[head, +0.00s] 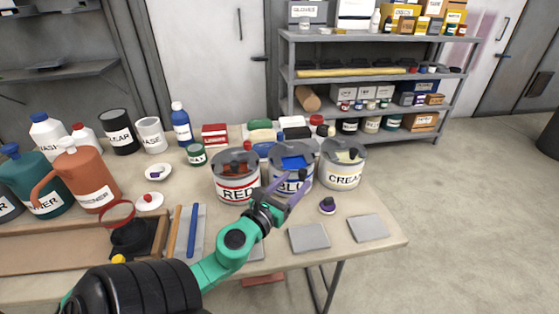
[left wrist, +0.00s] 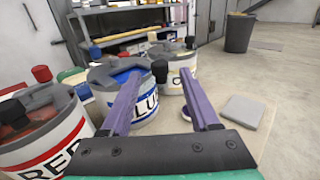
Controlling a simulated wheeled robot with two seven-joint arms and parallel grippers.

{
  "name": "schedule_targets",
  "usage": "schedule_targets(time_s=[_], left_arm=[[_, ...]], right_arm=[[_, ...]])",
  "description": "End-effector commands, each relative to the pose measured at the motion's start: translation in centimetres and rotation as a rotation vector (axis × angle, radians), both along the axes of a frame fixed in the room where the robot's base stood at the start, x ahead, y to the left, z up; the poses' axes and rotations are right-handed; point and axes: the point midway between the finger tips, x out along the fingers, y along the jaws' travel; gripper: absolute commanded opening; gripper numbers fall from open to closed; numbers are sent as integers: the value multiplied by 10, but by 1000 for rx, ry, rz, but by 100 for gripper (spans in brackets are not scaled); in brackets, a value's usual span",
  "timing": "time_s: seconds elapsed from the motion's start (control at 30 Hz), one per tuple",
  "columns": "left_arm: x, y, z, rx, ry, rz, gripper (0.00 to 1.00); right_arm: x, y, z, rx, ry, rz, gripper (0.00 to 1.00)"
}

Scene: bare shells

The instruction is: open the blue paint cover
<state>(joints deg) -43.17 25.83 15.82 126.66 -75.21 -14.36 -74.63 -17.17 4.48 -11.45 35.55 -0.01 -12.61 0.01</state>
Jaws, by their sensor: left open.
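The blue paint can (head: 291,183), labelled BLU in what shows, stands between the red can and the cream can on the table. Its cover (head: 293,161) lies on top, grey with blue showing; it also shows in the left wrist view (left wrist: 122,66). My left gripper (head: 291,184) is open, its purple fingers in front of the blue can and over part of its label. In the left wrist view, the fingers (left wrist: 158,78) point towards the can, and a dark knob (left wrist: 160,70) shows between their tips. I cannot tell whether they touch anything. My right gripper is not in view.
The red can (head: 236,180) stands left and the cream can (head: 343,168) right, close beside the blue one. Flat grey squares (head: 309,238) and a small dark knob-like piece (head: 327,205) lie in front. Bottles and jugs (head: 90,175) crowd the left.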

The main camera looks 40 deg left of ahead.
Motion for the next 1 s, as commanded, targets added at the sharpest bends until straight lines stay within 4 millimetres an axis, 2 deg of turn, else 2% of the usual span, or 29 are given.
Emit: schedule_targets(time_s=[0.1, 0.2, 0.3, 0.5, 0.9, 1.0], left_arm=[[-29, -4, -10, -2, 3, 3, 62], [-49, -8, -10, -1, 2, 3, 62], [-60, -10, -6, 0, 1, 2, 62], [-65, -12, 0, 3, 1, -1, 62], [-64, -12, 0, 2, 1, -1, 62], [-64, -12, 10, 2, 0, -1, 62]], right_arm=[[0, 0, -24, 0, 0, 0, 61], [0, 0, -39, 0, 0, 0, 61], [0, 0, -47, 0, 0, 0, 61], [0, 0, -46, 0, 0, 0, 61], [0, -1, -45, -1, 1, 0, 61], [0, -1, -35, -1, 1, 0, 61]])
